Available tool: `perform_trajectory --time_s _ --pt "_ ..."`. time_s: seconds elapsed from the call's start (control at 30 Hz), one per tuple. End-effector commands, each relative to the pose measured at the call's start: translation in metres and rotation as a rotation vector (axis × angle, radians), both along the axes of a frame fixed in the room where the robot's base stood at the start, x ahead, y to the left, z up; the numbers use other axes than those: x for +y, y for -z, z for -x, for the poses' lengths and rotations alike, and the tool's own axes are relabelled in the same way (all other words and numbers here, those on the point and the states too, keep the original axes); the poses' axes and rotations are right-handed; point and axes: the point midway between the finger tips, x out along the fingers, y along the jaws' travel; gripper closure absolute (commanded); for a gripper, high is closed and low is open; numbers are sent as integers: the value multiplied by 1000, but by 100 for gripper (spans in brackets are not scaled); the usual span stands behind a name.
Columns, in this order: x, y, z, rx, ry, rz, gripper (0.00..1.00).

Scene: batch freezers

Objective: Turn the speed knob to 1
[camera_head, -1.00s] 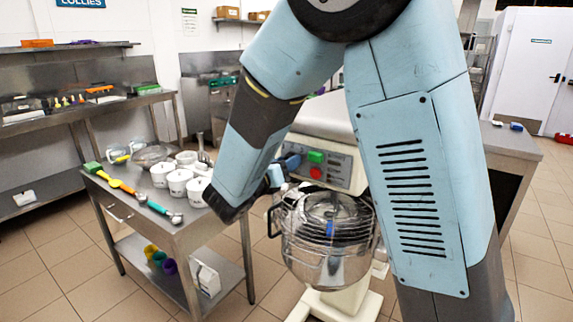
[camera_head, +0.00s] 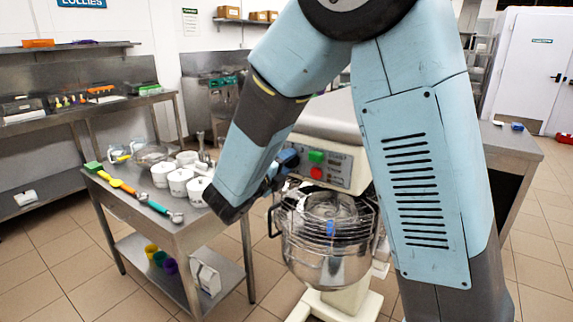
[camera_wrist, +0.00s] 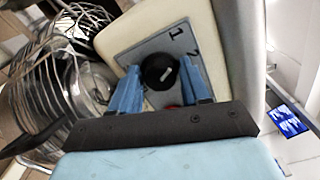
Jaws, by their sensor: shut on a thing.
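The black round speed knob (camera_wrist: 160,72) sits on the grey control panel (camera_wrist: 150,48) of the mixer, with a short white pointer line slanting to the upper right in the wrist view. The digits 1 and 2 are printed on the panel above and right of it. The pointer's exact alignment with a digit is hard to tell. My gripper (camera_wrist: 162,78) has its blue fingers on both sides of the knob and is shut on it. In the head view my gripper (camera_head: 287,161) is at the panel's left end, where it hides the knob.
A green button (camera_head: 316,156) and a red button (camera_head: 316,173) sit right of my gripper. Below are the mixer's wire guard and steel bowl (camera_head: 322,262). A steel table (camera_head: 190,232) with white pots (camera_head: 180,183) stands close on the left.

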Motion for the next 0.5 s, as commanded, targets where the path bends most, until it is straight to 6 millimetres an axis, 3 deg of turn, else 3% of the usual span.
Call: perform_trajectory --time_s 0.5 --pt "2 3 0 175 -6 217 84"
